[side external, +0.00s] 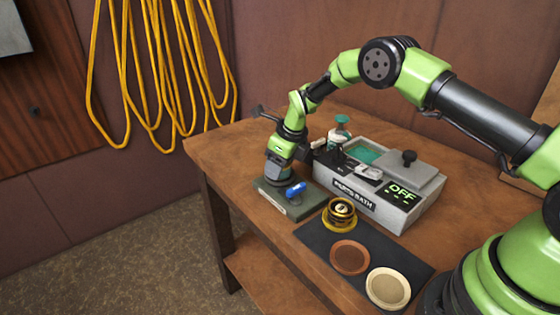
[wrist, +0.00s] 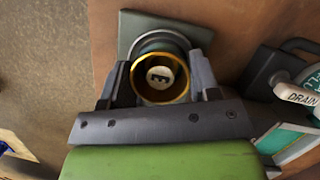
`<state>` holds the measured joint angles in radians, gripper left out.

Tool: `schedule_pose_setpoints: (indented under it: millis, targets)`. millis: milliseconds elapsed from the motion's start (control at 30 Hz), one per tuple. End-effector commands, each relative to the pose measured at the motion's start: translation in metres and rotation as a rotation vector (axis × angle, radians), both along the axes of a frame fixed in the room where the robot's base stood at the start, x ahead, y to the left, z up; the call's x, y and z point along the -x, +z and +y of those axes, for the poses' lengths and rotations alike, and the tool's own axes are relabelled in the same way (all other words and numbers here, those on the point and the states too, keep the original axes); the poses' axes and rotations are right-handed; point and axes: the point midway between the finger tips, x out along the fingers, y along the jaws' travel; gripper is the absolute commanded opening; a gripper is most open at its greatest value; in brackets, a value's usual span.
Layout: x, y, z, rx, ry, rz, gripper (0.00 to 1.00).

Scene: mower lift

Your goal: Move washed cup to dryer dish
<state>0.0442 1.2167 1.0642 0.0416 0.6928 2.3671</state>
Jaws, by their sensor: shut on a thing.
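My gripper (side external: 279,170) is at the dark green stand (side external: 304,207) on the table's left side. In the wrist view, my gripper (wrist: 162,78) is shut on a round cup (wrist: 136,80) with a gold rim. A pale disc with a dark mark shows inside the cup. The cup is over the green stand; whether it rests on it is hidden. In the side view my gripper mostly hides the cup. On the dark mat (side external: 310,237) lie a yellow dish with a gold-and-black piece (side external: 341,211) in it, an empty brown dish (side external: 350,257) and an empty cream dish (side external: 388,288).
A grey parts bath (side external: 405,215) with a lid, knob and lit OFF display stands right of my gripper. A blue handle (side external: 296,189) sticks up from the green stand. A teal-topped bottle (side external: 341,130) stands behind the bath. In the wrist view, a DRAIN handle (wrist: 297,95) is at right.

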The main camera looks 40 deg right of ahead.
Motion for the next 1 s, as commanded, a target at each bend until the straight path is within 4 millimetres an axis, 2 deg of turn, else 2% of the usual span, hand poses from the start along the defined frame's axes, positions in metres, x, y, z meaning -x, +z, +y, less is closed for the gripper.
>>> schedule_pose_setpoints:
  millis: [67, 100, 133, 167, 500, 1000]
  targets:
    - [0.000, -0.002, 0.000, 0.000, 0.000, 0.000, 0.32]
    - [0.000, -0.002, 0.000, 0.000, 0.000, 0.000, 0.58]
    - [0.000, -0.002, 0.000, 0.000, 0.000, 0.000, 0.65]
    - [0.000, -0.002, 0.000, 0.000, 0.000, 0.000, 0.67]
    - [0.000, 0.000, 0.000, 0.000, 0.000, 0.000, 0.67]
    - [0.011, 0.040, -0.005, 0.001, 0.001, -0.001, 0.67]
